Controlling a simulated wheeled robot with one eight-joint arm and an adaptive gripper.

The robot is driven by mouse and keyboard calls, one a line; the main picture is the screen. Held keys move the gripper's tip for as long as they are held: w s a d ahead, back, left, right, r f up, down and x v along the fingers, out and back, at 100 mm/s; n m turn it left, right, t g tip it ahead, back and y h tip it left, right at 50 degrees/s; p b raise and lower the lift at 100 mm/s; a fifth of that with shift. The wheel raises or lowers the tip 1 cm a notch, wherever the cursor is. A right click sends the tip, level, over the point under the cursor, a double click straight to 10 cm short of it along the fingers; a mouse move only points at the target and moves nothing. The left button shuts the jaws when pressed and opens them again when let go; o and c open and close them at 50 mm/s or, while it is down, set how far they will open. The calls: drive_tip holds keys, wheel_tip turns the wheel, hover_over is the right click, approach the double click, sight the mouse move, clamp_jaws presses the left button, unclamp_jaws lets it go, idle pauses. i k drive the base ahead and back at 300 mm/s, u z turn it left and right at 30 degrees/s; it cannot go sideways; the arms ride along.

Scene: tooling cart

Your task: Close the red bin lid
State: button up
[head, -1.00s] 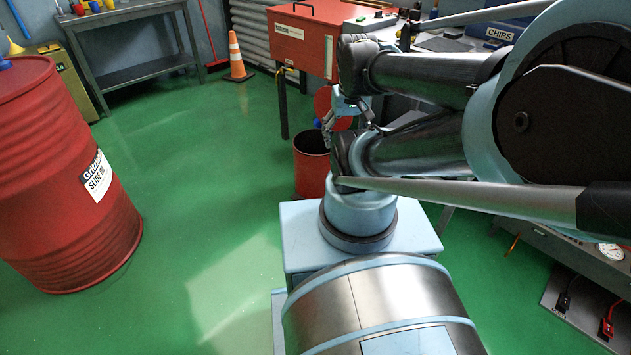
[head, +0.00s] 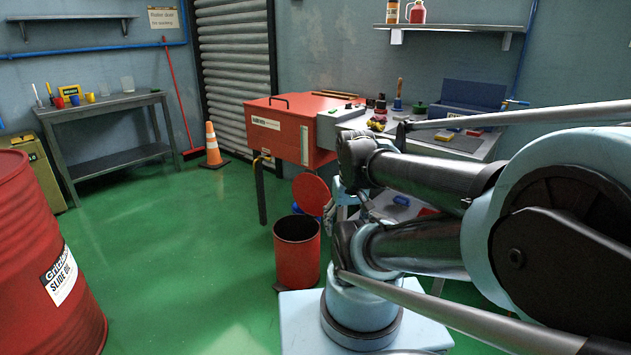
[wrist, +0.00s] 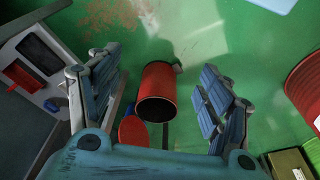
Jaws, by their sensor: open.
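The red bin (head: 297,254) stands on the green floor with its mouth open and dark inside. Its round red lid (head: 311,194) stands raised on the far side of the mouth, tilted up. In the wrist view the bin (wrist: 158,85) lies between my fingers, with the lid (wrist: 133,130) below and left of its mouth. My gripper (wrist: 160,100) is open and empty, its two blue-padded fingers wide apart. In the head view my gripper (head: 352,205) is partly hidden by my arm, close to the right of the lid. I see no contact with the lid.
A red parts washer (head: 290,128) stands behind the bin, with a dark leg near it. A workbench (head: 455,140) with tools is at the right. A red oil drum (head: 45,250) stands at the left. Green floor between drum and bin is clear.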

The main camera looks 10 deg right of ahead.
sight(310, 192)
drive_tip(key=k, duration=1.3)
drive_tip(key=z, duration=0.3)
drive_tip(key=i, duration=2.15)
drive_tip(key=u, duration=0.5)
